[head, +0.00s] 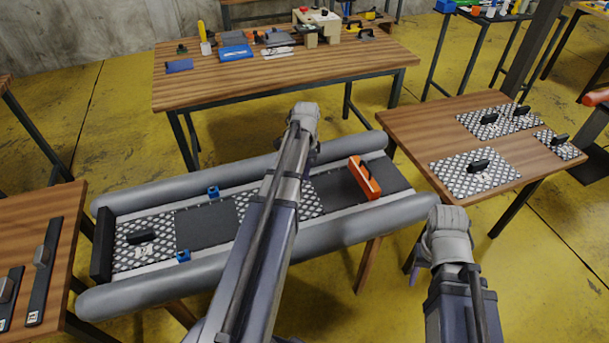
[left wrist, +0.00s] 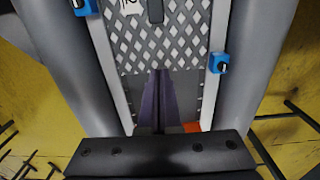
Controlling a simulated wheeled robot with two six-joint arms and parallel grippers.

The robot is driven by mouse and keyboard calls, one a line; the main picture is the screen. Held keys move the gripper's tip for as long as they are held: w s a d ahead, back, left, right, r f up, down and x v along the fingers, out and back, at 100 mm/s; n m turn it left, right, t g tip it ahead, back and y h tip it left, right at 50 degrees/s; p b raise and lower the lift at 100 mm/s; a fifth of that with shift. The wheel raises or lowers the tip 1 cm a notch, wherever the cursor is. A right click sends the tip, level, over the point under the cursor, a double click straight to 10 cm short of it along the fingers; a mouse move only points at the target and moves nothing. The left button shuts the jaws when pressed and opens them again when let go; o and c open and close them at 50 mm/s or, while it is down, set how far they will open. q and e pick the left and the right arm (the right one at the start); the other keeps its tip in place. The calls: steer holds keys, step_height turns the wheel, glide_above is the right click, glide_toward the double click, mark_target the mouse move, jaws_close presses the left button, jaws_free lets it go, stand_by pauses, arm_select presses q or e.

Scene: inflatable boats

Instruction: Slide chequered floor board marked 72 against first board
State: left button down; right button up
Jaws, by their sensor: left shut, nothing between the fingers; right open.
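The first chequered board (head: 130,257), with a black handle, lies at the left end of the grey boat's floor. A second chequered board (head: 246,203) lies mid-floor, apart from it across a dark strip (head: 205,227); my left arm covers its middle. In the left wrist view, a chequered board (left wrist: 180,45) shows a handle and a cut-off label, perhaps 72. My left gripper (left wrist: 158,100) is shut and empty, its fingers over the floor beyond this board's lower edge. My right gripper (head: 413,272) is open and empty, right of the boat's near tube.
Blue clips (head: 183,256) sit along the floor edges. Several chequered boards lie on the right table (head: 410,128). Long black pieces lie on the left table (head: 66,203).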

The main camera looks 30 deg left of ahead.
mark_target(306, 197)
arm_select(q)
step_height(306, 197, down, 9)
steer(key=b, duration=0.8)
steer(key=shift+r, duration=0.1)
steer(key=s, duration=0.1)
steer(key=s+a, duration=0.1)
steer(key=a, duration=0.1)
steer(key=shift+s+a+r, duration=0.1)
steer(key=shift+s+r, duration=0.15)
steer(key=shift+s, duration=0.15)
steer(key=shift+s+a, duration=0.15)
steer(key=shift+a, duration=0.05)
steer(key=s+a, duration=0.4)
steer(key=s, duration=0.1)
steer(key=s+a, duration=0.5)
steer(key=s, duration=0.1)
steer(key=s+a, duration=0.5)
steer(key=shift+s, duration=0.15)
steer(key=shift+d, duration=0.1)
